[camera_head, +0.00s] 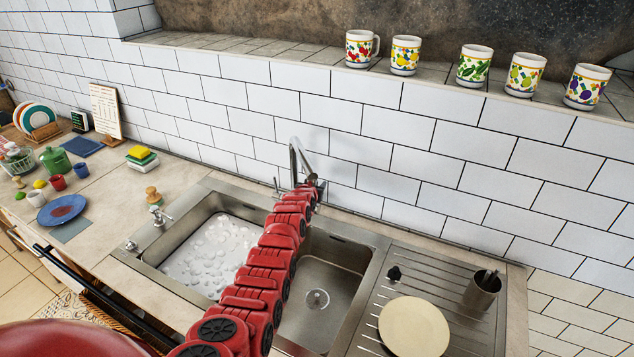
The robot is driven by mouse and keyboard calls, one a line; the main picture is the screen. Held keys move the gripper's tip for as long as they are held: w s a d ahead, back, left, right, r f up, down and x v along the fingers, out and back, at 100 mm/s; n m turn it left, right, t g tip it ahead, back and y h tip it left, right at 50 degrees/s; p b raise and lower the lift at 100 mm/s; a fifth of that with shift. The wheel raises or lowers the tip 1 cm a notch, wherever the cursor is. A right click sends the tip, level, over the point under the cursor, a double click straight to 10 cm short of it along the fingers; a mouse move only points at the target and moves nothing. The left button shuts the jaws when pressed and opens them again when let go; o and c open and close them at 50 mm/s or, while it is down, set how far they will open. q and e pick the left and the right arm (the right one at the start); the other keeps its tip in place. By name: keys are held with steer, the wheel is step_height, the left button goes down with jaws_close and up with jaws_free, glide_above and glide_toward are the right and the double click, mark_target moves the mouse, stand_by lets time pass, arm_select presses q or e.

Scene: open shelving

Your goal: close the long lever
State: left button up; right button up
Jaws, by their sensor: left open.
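The metal tap (294,158) rises behind the divider between the two sink basins, against the tiled wall. A thin upright metal lever (277,187) shows at the left of its base, close to my arm. My red left arm reaches up across the sink from the bottom of the picture. My left gripper (313,187) is at its far end, beside the base of the tap. It is open, but its fingers are small and partly hidden. I cannot tell whether it touches the tap or lever. My right gripper is not in view.
The left basin (172,268) holds white foam; the right basin (335,257) looks empty. A round board (414,327) and metal cup (482,291) are on the drainer. Several mugs (405,55) line the ledge above.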

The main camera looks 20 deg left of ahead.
arm_select(q)
steer(key=p+v, duration=0.6)
steer(key=v, duration=1.1)
steer(key=shift+w, duration=0.1)
